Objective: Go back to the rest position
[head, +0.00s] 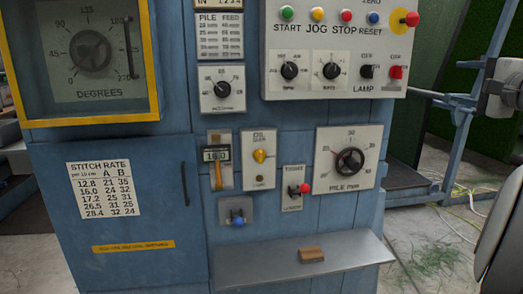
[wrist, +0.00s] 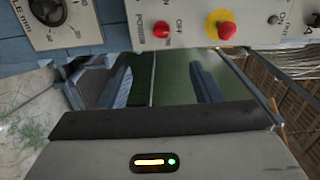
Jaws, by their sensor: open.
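My gripper (wrist: 161,66) shows in the wrist view, its two blue-grey fingers apart with nothing between them. Its pale body with a lit yellow and green indicator fills the bottom. The blue machine (head: 265,225) stands in front of me in the head view, and the gripper's fingers do not show there. In the wrist view a dial (wrist: 57,22) and a red mushroom button (wrist: 226,29) lie above the fingers, with no visible contact.
The machine's front carries a button panel (head: 338,50), a pile dial (head: 349,161) and a framed degrees gauge (head: 89,51). A grey shelf (head: 240,270) juts out below, with a small brown block (head: 311,254) on it. Open floor (head: 430,235) lies to the right.

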